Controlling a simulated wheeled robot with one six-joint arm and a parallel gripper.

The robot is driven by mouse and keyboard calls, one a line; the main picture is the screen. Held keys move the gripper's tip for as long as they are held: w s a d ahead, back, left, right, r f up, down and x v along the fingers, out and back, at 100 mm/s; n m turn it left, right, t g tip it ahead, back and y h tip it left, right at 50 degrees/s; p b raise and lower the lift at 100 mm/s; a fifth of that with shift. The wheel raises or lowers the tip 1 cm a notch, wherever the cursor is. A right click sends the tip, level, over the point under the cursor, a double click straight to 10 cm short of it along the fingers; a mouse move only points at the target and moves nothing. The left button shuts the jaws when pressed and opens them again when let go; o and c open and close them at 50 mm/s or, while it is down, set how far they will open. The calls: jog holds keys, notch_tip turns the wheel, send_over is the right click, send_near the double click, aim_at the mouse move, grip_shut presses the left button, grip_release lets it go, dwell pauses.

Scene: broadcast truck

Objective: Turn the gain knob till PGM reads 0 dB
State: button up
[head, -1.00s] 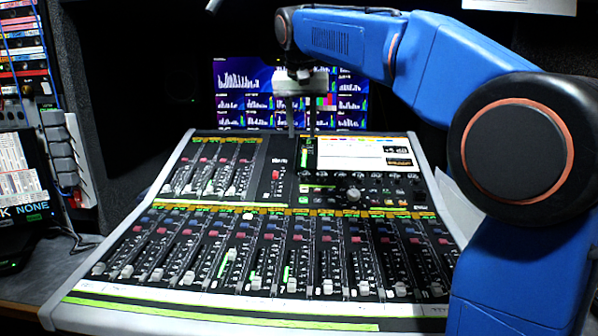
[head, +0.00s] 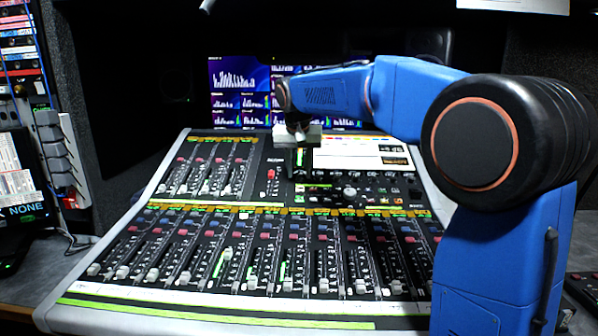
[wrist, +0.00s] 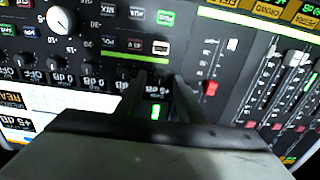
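The mixing console (head: 70,290) fills the middle of the head view. A large silver knob (head: 350,192) stands right of my gripper; it also shows at the upper left of the wrist view (wrist: 61,19). A row of small dark knobs lies below the console screen (head: 350,152). I cannot tell which knob is the gain knob. A large readout on the screen (wrist: 17,122) looks like +5 dB, upside down in the wrist view. My gripper (wrist: 158,84) points down at the screen's left lower edge, its two dark fingers apart. Any knob between or under them is hidden.
Fader strips (head: 215,265) cover the console's front, and a red fader cap (wrist: 211,88) sits close beside the fingers. A monitor with meters (head: 235,85) stands behind the console. A rack with cables (head: 20,60) is at the far left.

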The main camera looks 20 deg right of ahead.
jog(key=shift+f, duration=0.25)
grip_shut()
jog(key=shift+n, duration=0.3)
jog(key=shift+n, duration=2.6)
grip_release()
